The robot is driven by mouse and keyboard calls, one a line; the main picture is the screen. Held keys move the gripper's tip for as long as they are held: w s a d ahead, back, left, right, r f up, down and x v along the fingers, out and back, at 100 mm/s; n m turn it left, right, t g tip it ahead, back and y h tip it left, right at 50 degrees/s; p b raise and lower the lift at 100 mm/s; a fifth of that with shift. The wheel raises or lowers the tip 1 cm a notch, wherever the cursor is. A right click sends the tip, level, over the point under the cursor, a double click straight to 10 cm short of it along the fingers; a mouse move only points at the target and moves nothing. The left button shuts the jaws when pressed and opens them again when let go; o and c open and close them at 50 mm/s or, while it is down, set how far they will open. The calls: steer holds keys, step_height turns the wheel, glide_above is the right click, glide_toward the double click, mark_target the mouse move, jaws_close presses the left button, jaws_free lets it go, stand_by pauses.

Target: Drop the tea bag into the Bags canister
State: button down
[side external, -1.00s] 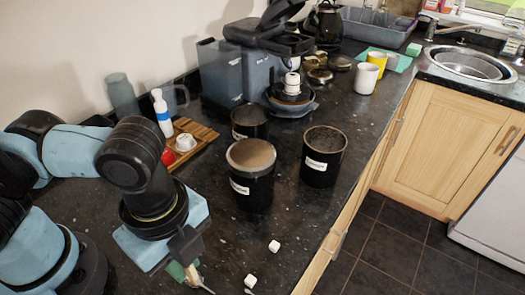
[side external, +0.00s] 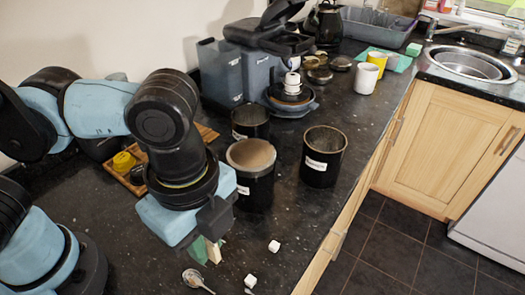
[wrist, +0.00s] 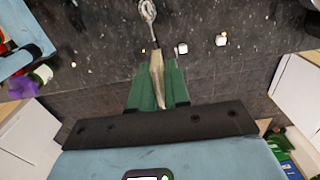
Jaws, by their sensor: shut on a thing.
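My gripper (side external: 207,250) has green fingers and is shut on the pale beige tea bag (side external: 214,251), holding it at the near part of the dark counter. In the wrist view the tea bag (wrist: 157,76) stands on edge between the fingers (wrist: 158,88). Three black canisters with white labels stand behind and to the right of my gripper: a near one (side external: 254,192) with a brown top surface, a right one (side external: 321,172) and a back one (side external: 242,132). The label writing is too small to read, so I cannot tell which is Bags.
A spoon (side external: 193,279) and two white cubes (side external: 274,246) lie on the counter near my gripper. A wooden tray (side external: 208,133) with a yellow item (side external: 124,162) is partly behind my arm. A coffee machine (side external: 280,40) and mugs (side external: 366,78) stand farther back. The counter's front edge runs along the right.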

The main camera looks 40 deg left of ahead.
steer(key=w+a+r, duration=0.1)
steer(key=w+r, duration=0.2)
steer(key=w, duration=0.6)
steer(key=w+a+r, duration=0.2)
steer(key=w+r, duration=0.1)
steer(key=w, duration=0.6)
steer(key=w+a, duration=1.3)
steer(key=w, duration=0.1)
steer(key=shift+d+f, duration=0.15)
steer(key=shift+f, duration=1)
steer(key=shift+d+f, duration=0.15)
steer(key=shift+f, duration=0.95)
steer(key=c, duration=1)
jaws_free()
steer(key=shift+r, duration=0.1)
